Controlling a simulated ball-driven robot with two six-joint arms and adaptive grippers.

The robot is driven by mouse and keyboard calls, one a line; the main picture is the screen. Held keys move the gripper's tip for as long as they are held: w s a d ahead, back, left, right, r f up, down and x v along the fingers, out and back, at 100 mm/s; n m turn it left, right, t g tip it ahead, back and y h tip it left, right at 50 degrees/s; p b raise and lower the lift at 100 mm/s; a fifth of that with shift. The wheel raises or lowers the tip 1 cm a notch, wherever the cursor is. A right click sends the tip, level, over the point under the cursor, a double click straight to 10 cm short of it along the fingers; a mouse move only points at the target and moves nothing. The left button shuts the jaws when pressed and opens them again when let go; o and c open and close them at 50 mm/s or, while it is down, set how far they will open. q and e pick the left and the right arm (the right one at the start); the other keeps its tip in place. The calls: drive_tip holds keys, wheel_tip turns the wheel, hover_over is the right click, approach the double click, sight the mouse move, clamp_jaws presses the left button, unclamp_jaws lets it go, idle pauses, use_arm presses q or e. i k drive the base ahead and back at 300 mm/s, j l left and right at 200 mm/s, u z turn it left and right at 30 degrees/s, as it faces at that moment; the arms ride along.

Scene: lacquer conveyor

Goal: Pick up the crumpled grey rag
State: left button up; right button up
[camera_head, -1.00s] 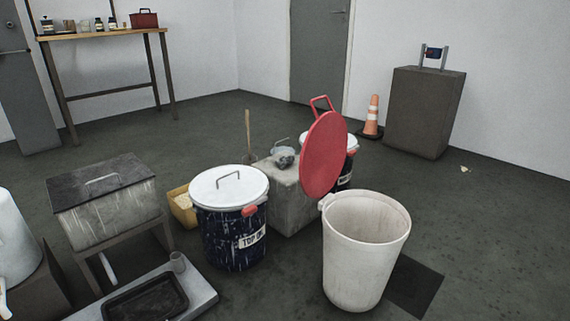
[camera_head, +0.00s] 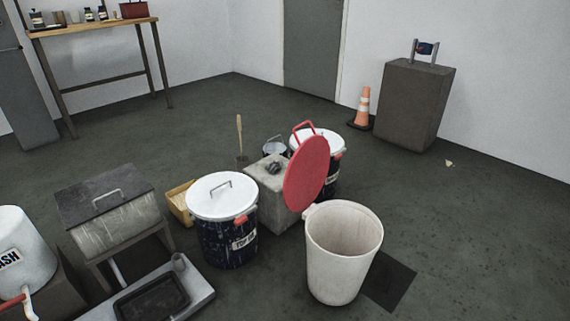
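A small crumpled dark grey thing, which looks like the rag (camera_head: 274,168), lies on top of a pale grey block (camera_head: 282,208) in the middle of the view. The block stands between a dark drum with a white lid (camera_head: 222,196) on its left and an upright red round lid (camera_head: 306,174) on its right. The red lid hides part of the block's right side. Neither of my grippers is in view.
An open white bin (camera_head: 343,262) stands in front of the red lid. A second dark drum (camera_head: 331,170) and a small bucket (camera_head: 275,149) stand behind. A black tray (camera_head: 152,298) and a lidded box (camera_head: 115,222) are at the left. Floor at the right is mostly clear.

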sight(273, 166)
drive_tip(key=i+l+z, duration=0.2)
drive_tip(key=l+z, duration=0.2)
drive_tip(key=i+l+z, duration=0.3)
drive_tip(key=l+z, duration=0.15)
drive_tip(key=i+l+z, duration=0.6)
drive_tip(key=i, duration=0.2)
drive_tip(key=i+l+z, duration=0.2)
drive_tip(key=i, duration=0.25)
drive_tip(key=i+j+u, duration=0.15)
drive_tip(key=i+u, duration=0.25)
drive_tip(key=i+l+u, duration=0.1)
drive_tip(key=i+u, duration=0.35)
drive_tip(key=i, duration=0.15)
drive_tip(key=i+l+u, duration=0.2)
drive_tip(key=i+u, duration=0.45)
drive_tip(key=u, duration=0.2)
drive_tip(key=i+u, duration=0.25)
drive_tip(key=u, duration=0.2)
drive_tip(key=i+l+u, duration=0.2)
drive_tip(key=u, duration=0.25)
drive_tip(key=i+l+u, duration=0.2)
drive_tip(key=u, duration=0.25)
drive_tip(key=i+l+u, duration=0.2)
drive_tip(key=u, duration=0.25)
drive_tip(key=l+u, duration=0.45)
drive_tip(key=i, duration=0.05)
